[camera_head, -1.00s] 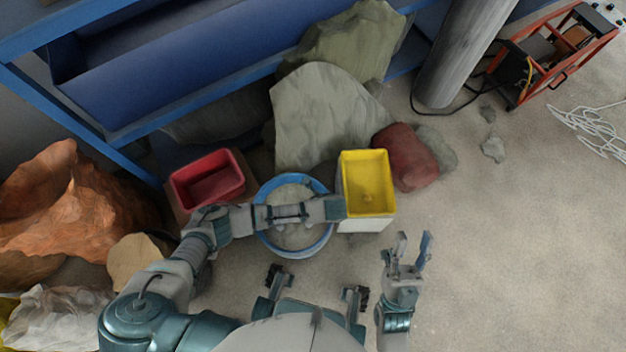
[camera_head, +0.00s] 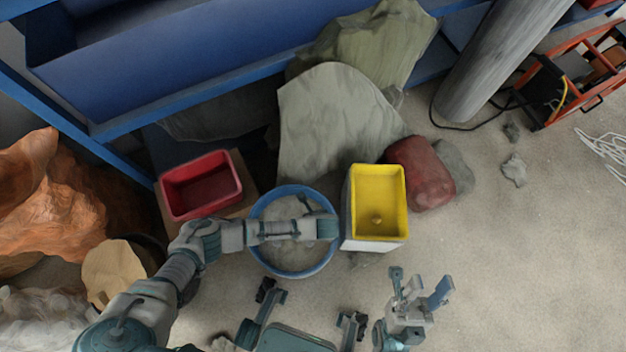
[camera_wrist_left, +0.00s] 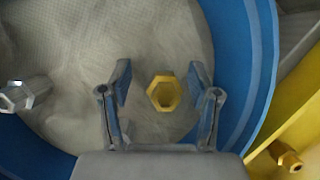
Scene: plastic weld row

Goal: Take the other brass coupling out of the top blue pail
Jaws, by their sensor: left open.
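The blue pail (camera_head: 331,258) stands on the floor, my left arm reaching across it. In the left wrist view the brass coupling (camera_wrist_left: 164,92) lies on the pail's grey bottom. My left gripper (camera_wrist_left: 160,80) is open above it, one finger on each side, with no visible grip. In the head view the left fingers and this coupling are hidden under my wrist. Another brass coupling (camera_wrist_left: 286,156) lies in the yellow bin (camera_head: 376,183), right of the pail. My right gripper (camera_head: 420,284) is open and empty, below the yellow bin in the picture.
A silver hex fitting (camera_wrist_left: 24,95) lies in the pail at the left. A red bin (camera_head: 202,187) stands left of the pail.

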